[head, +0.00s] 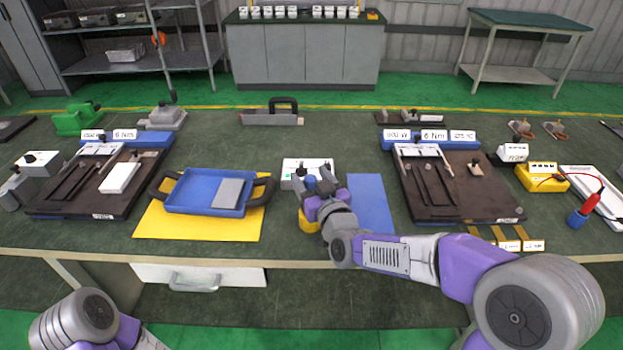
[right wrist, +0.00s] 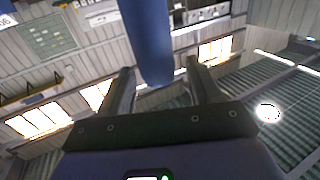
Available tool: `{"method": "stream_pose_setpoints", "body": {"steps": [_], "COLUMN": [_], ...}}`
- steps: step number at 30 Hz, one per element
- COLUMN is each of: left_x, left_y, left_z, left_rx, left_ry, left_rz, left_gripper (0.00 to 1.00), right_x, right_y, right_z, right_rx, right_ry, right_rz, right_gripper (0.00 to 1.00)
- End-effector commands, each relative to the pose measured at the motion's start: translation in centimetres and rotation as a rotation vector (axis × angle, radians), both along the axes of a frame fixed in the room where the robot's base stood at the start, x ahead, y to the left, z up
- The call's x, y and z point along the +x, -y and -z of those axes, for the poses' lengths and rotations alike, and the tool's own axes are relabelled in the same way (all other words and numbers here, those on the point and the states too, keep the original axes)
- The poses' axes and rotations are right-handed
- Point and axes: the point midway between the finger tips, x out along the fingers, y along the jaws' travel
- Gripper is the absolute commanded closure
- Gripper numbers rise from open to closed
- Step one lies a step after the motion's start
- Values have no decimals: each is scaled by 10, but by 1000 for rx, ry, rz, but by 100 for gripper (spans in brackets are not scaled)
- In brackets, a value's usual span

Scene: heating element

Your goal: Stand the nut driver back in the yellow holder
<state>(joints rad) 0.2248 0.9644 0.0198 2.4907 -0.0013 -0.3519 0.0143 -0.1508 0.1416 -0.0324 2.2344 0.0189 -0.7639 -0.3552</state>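The blue handle (right wrist: 150,40) of the nut driver stands between the fingers of my right gripper (right wrist: 160,75) in the right wrist view, its rounded end toward the palm. Narrow gaps show on both sides of it, so the fingers look open around it. In the head view my right gripper (head: 313,180) is over the yellow holder (head: 308,222), with a bit of blue handle (head: 310,182) between its fingers. The holder is partly hidden by my gripper. The driver's lower part is hidden, so I cannot tell how it sits in the holder. My left gripper is out of view.
A white box (head: 294,168) stands just behind my right gripper. A blue mat (head: 371,203) lies to its right. A blue tray (head: 185,190) on a yellow mat (head: 150,225) is to the left. Dark fixture boards (head: 120,200) (head: 440,205) flank this area.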

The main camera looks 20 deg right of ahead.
Motion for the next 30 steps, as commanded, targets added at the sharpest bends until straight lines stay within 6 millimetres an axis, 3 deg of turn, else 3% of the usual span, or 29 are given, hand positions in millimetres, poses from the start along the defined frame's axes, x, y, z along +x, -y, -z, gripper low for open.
{"method": "stream_pose_setpoints", "body": {"steps": [11, 24, 30], "left_x": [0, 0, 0], "left_y": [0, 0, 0], "left_z": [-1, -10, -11], "left_rx": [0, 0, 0], "left_ry": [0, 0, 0], "left_rz": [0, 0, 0], "left_gripper": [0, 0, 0], "right_x": [-4, -64, -75], "right_y": [0, 8, 8], "right_z": [2, -1, 0], "right_rx": [-1, 0, 0], "right_ry": [-7, -1, -2], "right_rz": [-1, 0, -1], "right_gripper": [31, 31, 31]}}
